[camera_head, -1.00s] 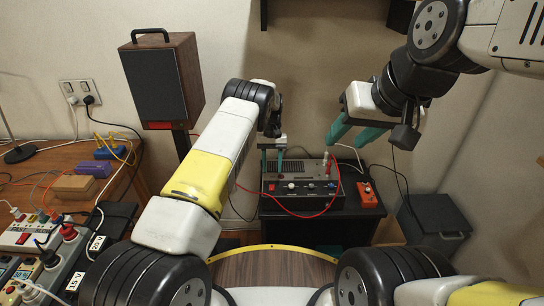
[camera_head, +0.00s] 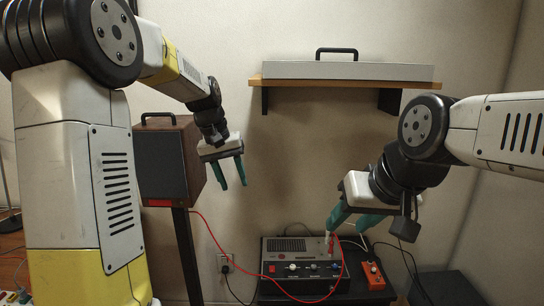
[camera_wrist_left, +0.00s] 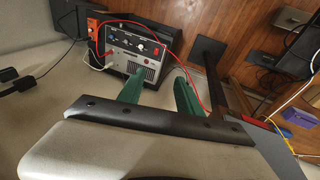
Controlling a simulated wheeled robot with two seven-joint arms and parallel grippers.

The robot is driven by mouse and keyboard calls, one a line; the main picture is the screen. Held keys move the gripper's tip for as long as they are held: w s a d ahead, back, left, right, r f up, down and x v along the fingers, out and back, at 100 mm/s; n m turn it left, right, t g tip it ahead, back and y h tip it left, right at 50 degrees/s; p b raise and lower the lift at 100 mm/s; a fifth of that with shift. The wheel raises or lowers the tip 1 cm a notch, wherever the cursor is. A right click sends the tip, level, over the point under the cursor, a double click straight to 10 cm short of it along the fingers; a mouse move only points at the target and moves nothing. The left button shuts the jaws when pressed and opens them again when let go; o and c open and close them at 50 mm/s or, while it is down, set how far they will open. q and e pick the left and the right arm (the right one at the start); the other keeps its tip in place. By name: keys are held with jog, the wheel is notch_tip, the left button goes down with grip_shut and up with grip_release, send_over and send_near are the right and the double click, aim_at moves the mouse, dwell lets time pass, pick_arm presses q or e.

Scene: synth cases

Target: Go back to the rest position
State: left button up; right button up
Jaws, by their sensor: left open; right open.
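My left gripper (camera_head: 233,186) hangs open and empty in front of the wall, right of the speaker and above the bench unit. Its two green fingers (camera_wrist_left: 158,78) also show apart in the left wrist view, with nothing between them. My right gripper (camera_head: 346,228) is open, its green fingers pointing down over the right part of the bench unit (camera_head: 287,246). A red and white plug (camera_head: 329,242) stands on the unit close to its left fingertip; I cannot tell whether they touch.
A wooden speaker (camera_head: 168,160) stands on a dark post at left. A shelf (camera_head: 340,84) carries a long grey case. A red cable (camera_head: 212,238) loops before the bench unit (camera_wrist_left: 135,48). An orange box (camera_head: 373,275) sits right of the unit.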

pick_arm(q)
jog(key=s+a+r+t, duration=0.1)
jog(key=s+t, duration=0.1)
jog(key=s, duration=1)
jog(key=s+a+r+m+t, duration=0.1)
jog(key=s+a+r+t, duration=0.1)
jog(key=s, duration=1)
jog(key=shift+s+a+r, duration=0.15)
jog(key=shift+s, duration=0.15)
